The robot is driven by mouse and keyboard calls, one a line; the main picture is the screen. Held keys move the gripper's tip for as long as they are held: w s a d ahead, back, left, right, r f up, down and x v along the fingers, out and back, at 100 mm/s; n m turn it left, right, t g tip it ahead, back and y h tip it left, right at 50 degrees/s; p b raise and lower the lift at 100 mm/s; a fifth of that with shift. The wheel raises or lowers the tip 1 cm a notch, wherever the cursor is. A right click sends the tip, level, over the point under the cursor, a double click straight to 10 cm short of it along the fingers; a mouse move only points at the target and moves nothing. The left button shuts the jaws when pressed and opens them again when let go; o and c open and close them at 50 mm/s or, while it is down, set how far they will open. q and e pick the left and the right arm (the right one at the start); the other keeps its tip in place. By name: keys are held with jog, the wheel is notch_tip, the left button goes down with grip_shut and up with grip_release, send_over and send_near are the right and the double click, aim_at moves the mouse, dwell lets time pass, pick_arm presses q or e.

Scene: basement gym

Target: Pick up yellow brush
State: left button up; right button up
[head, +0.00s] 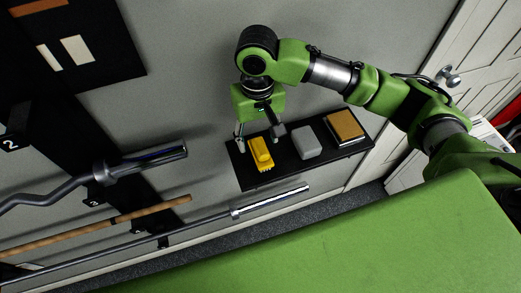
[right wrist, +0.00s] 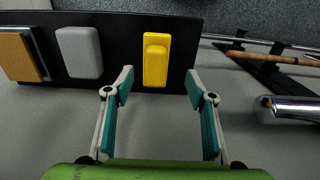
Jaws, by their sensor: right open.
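The yellow brush (head: 260,154) lies on a black wall shelf (head: 246,181), near the shelf's left end in the head view. In the right wrist view the brush (right wrist: 156,60) lies between the lines of my two fingers, just beyond the fingertips. My right gripper (head: 260,136) is open and empty, close to the brush. Its two fingers with teal pads also show in the right wrist view (right wrist: 158,84), spread wider than the brush. My left gripper is not in view.
A grey block (head: 306,142) and a brown book-like item (head: 344,126) lie on the shelf beside the brush. Metal bars (head: 150,161) and a wooden rod (head: 100,226) are racked on the wall to the left. A white door (head: 480,60) is at right.

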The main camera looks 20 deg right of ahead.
aim_at(261, 146)
jog(key=shift+w+d+f, duration=0.1)
jog(key=shift+f, duration=0.15)
jog(key=f, duration=0.1)
jog(key=f+p, duration=0.1)
jog(key=f, duration=0.2)
jog(key=shift+d+f+p, duration=0.15)
jog(key=shift+d+p, duration=0.2)
jog(key=shift+p, duration=0.05)
jog(key=shift+w+f, duration=0.1)
jog(key=shift+f, duration=0.25)
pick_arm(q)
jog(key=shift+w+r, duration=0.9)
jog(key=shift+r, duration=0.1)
pick_arm(e)
jog(key=c, duration=1.3)
